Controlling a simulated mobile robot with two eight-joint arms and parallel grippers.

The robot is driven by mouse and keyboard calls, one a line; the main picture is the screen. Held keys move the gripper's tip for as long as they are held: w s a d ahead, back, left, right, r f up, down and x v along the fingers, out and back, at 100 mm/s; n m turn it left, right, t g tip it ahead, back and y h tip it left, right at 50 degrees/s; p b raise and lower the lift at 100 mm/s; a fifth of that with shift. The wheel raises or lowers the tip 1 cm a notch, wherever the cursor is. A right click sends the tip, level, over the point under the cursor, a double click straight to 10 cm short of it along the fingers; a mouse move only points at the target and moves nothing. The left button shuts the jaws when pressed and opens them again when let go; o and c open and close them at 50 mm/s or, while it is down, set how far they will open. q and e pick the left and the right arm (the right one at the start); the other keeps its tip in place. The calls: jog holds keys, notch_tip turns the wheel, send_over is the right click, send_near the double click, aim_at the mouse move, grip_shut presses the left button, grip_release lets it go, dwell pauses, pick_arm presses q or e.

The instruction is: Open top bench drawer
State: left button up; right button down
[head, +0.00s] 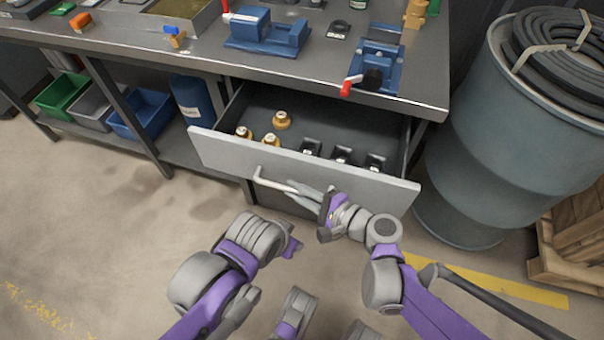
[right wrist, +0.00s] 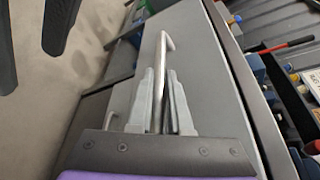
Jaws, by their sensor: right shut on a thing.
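The top bench drawer (head: 235,150) is pulled well out from under the bench top. Inside it are several brass fittings (head: 281,119) and several small black parts (head: 343,154). My right gripper (head: 298,190) is at the drawer front, shut on the bar handle (head: 268,182). In the right wrist view the fingers (right wrist: 160,100) lie on both sides of the handle (right wrist: 162,60), in front of the grey drawer front (right wrist: 210,80). My left gripper (head: 290,243) is low in front of the bench, apart from the drawer; its jaws are not clear.
The bench top (head: 330,80) carries a blue vise (head: 265,35) and a blue tool with a red-ended lever (head: 375,65). A blue-grey barrel (head: 520,140) with a coiled hose stands close to the drawer's right. Bins (head: 140,112) sit on the lower shelf at left. Floor in front is clear.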

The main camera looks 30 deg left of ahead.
pick_arm(q)
jog(key=shift+w, duration=0.2)
pick_arm(e)
jog(key=s+d, duration=0.1)
jog(key=s, duration=0.5)
jog(key=shift+s+d, duration=0.3)
jog(key=shift+s, duration=0.1)
jog(key=c, duration=0.8)
grip_release()
jog(key=shift+c, duration=0.2)
pick_arm(q)
jog(key=shift+d, duration=0.1)
pick_arm(e)
jog(key=shift+d, duration=0.1)
